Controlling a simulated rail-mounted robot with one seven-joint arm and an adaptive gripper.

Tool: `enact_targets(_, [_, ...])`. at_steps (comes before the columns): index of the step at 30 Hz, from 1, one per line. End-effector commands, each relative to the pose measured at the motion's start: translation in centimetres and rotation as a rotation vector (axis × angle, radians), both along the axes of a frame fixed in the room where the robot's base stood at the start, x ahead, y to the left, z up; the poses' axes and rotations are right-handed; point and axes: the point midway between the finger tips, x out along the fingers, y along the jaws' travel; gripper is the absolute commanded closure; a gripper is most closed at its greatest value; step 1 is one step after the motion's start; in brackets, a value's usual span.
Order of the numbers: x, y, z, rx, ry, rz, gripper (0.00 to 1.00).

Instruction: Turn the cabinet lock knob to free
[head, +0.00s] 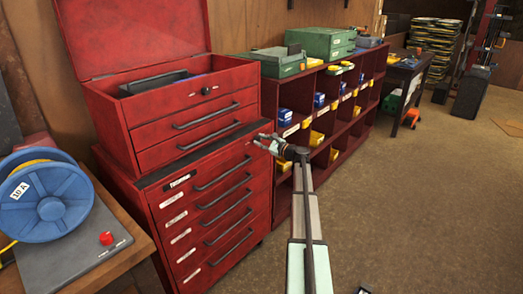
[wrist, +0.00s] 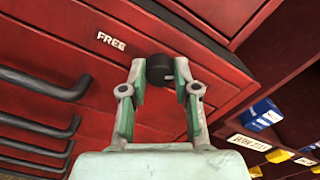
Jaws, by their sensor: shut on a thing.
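The red tool cabinet (head: 215,205) stands at the left in the head view, with dark drawer handles. In the wrist view, the black round lock knob (wrist: 160,70) sits on the red cabinet front (wrist: 50,55). A white "FREE" label (wrist: 111,40) is to the left of the knob. My gripper (wrist: 160,82) has its two fingers on either side of the knob and is shut on it. In the head view my gripper (head: 268,143) is at the cabinet's upper right front corner; the knob is hidden there. I cannot tell which way the knob points.
A red tool chest (head: 185,130) with an open lid sits on the cabinet. A red shelf unit (head: 320,115) with blue and yellow bins stands close on the right. A blue cable reel (head: 75,195) is on a bench at the left. The floor at the right is clear.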

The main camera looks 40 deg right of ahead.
Motion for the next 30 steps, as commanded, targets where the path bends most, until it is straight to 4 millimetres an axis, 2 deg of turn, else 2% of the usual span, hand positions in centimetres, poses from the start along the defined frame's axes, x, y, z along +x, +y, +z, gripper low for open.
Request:
enact_targets(1, [0.08, 0.04, -0.65, -0.043, -0.012, -0.001, 1.00])
enact_targets(4, [0.08, 0.06, -0.71, -0.137, -0.030, 0.000, 1.00])
enact_targets(21, [0.11, 0.13, -0.68, -0.661, -0.141, -0.001, 1.00])
enact_targets(30, [0.12, 0.13, -0.49, -0.875, -0.186, -0.001, 1.00])
